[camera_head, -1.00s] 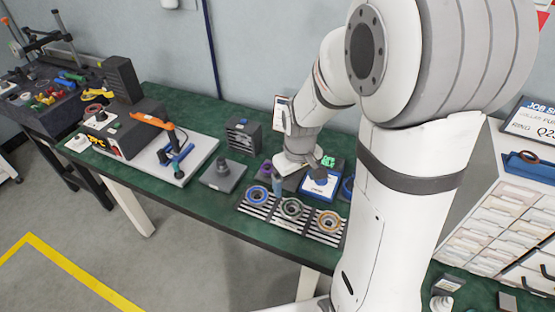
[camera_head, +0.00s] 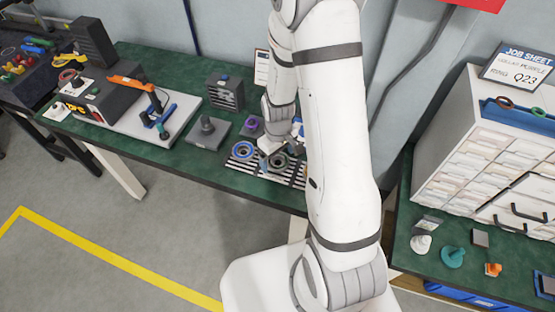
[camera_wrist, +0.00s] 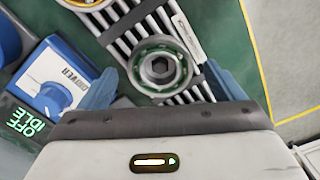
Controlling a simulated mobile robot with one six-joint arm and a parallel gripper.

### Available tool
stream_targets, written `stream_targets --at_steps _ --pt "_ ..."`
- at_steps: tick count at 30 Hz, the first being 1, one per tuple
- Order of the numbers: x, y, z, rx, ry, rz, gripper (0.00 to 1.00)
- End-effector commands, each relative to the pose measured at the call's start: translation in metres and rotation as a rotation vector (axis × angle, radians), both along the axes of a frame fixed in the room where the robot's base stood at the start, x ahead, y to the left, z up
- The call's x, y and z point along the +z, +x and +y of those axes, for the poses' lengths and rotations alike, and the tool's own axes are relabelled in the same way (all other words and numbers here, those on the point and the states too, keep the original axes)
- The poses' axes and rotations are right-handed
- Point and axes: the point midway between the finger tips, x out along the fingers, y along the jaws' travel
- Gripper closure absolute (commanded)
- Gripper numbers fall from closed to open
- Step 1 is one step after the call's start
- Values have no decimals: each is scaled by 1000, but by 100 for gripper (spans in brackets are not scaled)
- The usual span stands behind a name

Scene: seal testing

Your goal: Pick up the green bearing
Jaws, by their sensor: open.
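The green bearing (camera_wrist: 158,66) is a grey metal ring with a green band, seen from above in the wrist view. It sits on a black-and-white striped rack (camera_wrist: 196,88). My gripper (camera_wrist: 159,72) is open, with one blue-grey finger on each side of the bearing in the picture. Whether the fingers are down at its height I cannot tell. In the head view the green bearing (camera_head: 279,162) is partly covered by my arm.
A ring with a yellowish rim (camera_wrist: 86,4) shows at the wrist view's top edge. A drawer cabinet (camera_head: 478,165) stands at the right.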

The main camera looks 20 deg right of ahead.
Motion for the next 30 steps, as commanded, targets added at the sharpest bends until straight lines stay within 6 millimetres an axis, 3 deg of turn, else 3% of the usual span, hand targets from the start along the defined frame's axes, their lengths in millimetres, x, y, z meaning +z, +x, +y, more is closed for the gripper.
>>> stream_targets --at_steps 10,30 --pt "-7 0 0 1 0 -1 12" --pt "-6 0 2 3 0 -1 67"
